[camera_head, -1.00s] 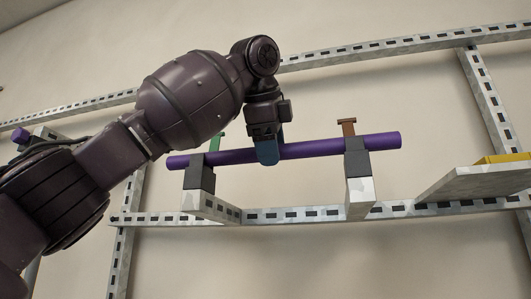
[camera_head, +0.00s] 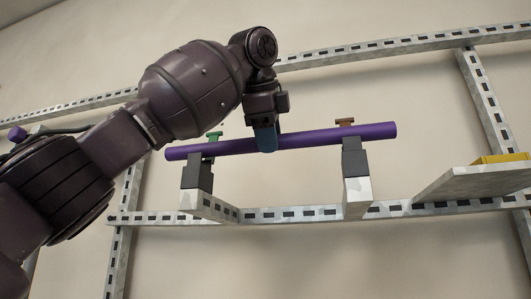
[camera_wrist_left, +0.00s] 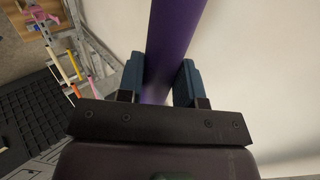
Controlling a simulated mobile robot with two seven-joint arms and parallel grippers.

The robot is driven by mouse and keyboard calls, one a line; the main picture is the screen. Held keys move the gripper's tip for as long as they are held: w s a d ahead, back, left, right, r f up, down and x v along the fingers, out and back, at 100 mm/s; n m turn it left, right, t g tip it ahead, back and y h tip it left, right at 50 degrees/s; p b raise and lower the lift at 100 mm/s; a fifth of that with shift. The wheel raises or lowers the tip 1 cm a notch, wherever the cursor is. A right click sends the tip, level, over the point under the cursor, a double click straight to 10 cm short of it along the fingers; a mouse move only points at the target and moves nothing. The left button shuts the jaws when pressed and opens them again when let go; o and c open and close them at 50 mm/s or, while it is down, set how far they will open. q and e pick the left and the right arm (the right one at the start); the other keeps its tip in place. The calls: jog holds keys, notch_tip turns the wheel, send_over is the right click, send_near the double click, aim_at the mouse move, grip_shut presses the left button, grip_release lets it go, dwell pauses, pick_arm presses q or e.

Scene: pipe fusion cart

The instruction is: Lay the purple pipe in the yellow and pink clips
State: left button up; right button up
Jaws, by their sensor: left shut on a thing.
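The purple pipe (camera_head: 330,135) runs nearly level, its right end a little higher in the head view. My left gripper (camera_head: 265,140) is shut on it near its middle. The wrist view shows the pipe (camera_wrist_left: 170,45) between the two blue fingers (camera_wrist_left: 163,85). The pipe is at the tops of two dark grey holders, left (camera_head: 197,172) and right (camera_head: 355,155); whether it touches them cannot be told. The yellow and pink clips cannot be made out surely; small yellow (camera_wrist_left: 57,62) and pink (camera_wrist_left: 33,8) parts show in the wrist view. My right gripper is out of view.
A green T-shaped piece (camera_head: 214,135) and a brown one (camera_head: 345,122) stand at the holders. The holders sit on a slotted metal frame (camera_head: 285,214) along a pale wall. A shelf (camera_head: 470,183) with a yellow item (camera_head: 500,158) is at the right.

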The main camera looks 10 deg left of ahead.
pick_arm(q)
jog(key=shift+r, duration=3.15)
